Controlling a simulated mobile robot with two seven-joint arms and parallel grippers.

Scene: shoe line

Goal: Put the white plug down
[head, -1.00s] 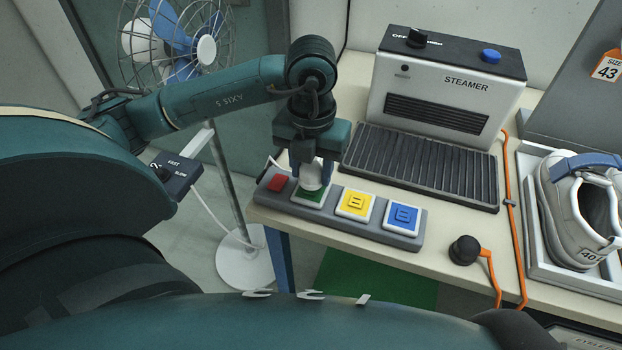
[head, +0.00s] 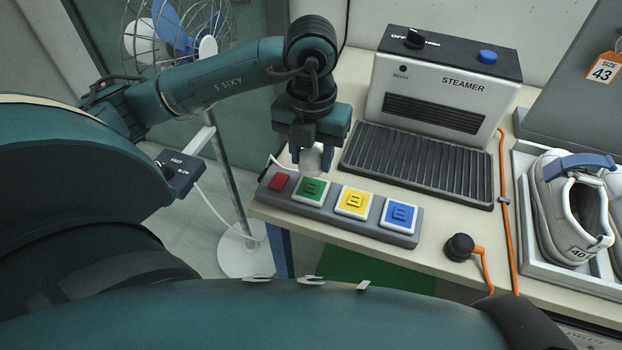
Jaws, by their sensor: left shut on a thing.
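The white plug (head: 310,163) is between the fingers of my left gripper (head: 312,158), which is shut on it. The gripper points down just behind and above the green socket (head: 311,189) of the grey power strip (head: 325,216). The green socket's face shows clear below the plug, so they look apart; the exact gap is hard to judge. A white cord shows left of the plug and hangs off the table's left edge. The strip also has a red switch (head: 279,182), a yellow socket (head: 354,201) and a blue socket (head: 399,214). My right gripper is not in view.
The steamer (head: 443,95) with its ribbed plate (head: 420,172) stands behind the strip. A black plug (head: 460,247) with an orange cord lies right of the strip. A tray (head: 535,245) holds white shoes. A fan (head: 175,40) stands left of the table (head: 385,258).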

